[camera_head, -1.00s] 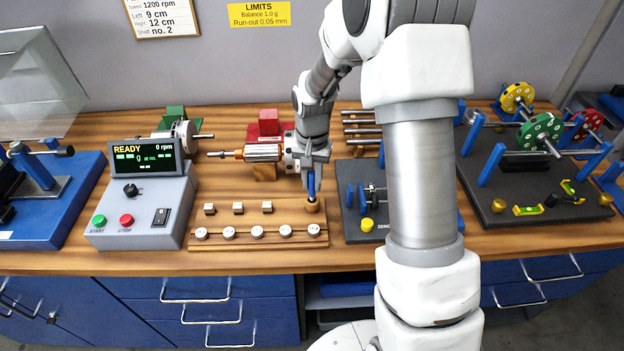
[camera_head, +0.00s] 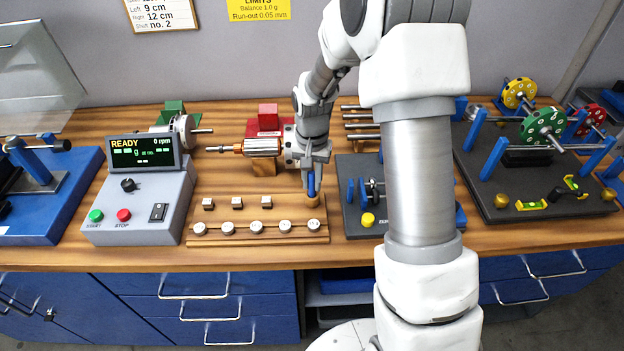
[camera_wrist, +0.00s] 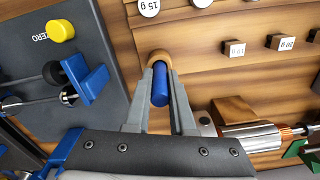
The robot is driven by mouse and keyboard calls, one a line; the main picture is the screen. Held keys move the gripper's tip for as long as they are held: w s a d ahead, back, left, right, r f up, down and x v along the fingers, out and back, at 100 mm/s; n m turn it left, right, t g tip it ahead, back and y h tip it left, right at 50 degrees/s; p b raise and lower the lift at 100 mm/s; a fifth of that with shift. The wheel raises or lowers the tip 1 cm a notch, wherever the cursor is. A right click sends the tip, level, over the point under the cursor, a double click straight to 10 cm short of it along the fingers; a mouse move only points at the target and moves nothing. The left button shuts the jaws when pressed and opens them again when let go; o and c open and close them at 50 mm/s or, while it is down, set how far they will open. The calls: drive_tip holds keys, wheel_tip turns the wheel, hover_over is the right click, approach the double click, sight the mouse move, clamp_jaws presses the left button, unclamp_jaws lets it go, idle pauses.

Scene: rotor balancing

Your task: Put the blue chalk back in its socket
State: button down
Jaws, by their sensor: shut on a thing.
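The blue chalk (camera_head: 311,186) is a short upright blue cylinder held between the fingers of my gripper (camera_head: 312,182). It also shows in the wrist view (camera_wrist: 160,86), with a finger on each side. The tan wooden socket (camera_head: 313,200) stands at the right end of the wooden weight board (camera_head: 277,226). In the wrist view the socket (camera_wrist: 158,59) appears at the far end of the chalk, in line with it. The chalk's lower end is at the socket's mouth; I cannot tell how deep it sits.
Round weights (camera_head: 228,228) and small block weights (camera_head: 238,203) sit on the board left of the socket. A dark fixture with a yellow knob (camera_head: 367,219) stands close on the right. A rotor (camera_head: 262,147) lies behind, and a grey control box (camera_head: 140,212) stands left.

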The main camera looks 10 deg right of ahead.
drive_tip(key=shift+f+b, duration=0.4)
drive_tip(key=shift+f, duration=0.2)
drive_tip(key=c, duration=0.7)
unclamp_jaws()
drive_tip(key=shift+r, duration=0.1)
wheel_tip(320, 180, up, 16)
drive_tip(key=p, duration=0.1)
drive_tip(key=s+r+n+t, duration=0.1)
drive_tip(key=s+r+t, duration=0.1)
drive_tip(key=s+r, duration=0.45)
drive_tip(key=s+n+t, duration=0.1)
drive_tip(key=s, duration=0.4)
drive_tip(key=s+r+n+t, duration=0.1)
drive_tip(key=s, duration=0.5)
drive_tip(key=s+r+n+t, duration=0.1)
drive_tip(key=s+n, duration=0.1)
drive_tip(key=s, duration=0.4)
drive_tip(key=shift+r+t, duration=0.25)
drive_tip(key=shift+t, duration=0.05)
